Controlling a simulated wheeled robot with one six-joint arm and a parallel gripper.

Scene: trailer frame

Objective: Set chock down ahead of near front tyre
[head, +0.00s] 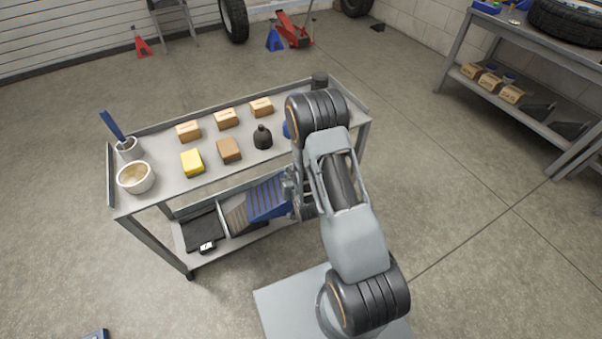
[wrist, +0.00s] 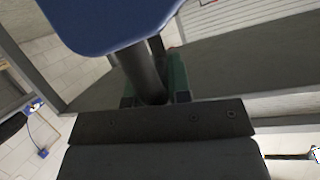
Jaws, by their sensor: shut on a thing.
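A blue ribbed wedge, the chock (head: 268,198), shows beside my gripper (head: 297,190), at the level of the cart's lower shelf. In the wrist view a large smooth blue face of it (wrist: 108,18) fills the top, with a dark post running from it down to my gripper (wrist: 155,88). My gripper is shut on the chock; the arm hides part of the grip in the head view. A tyre (head: 234,18) stands upright at the back, and another tyre (head: 356,5) is cut off by the top edge. I cannot tell which is the near front tyre.
The grey cart (head: 160,205) carries boxes, a yellow block (head: 192,162), a bowl (head: 136,177) and a dark bottle (head: 263,137). A grey ribbed wedge (head: 236,213) sits on its lower shelf. A red jack (head: 294,30) and a workbench (head: 460,50) stand beyond. Floor on the right is clear.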

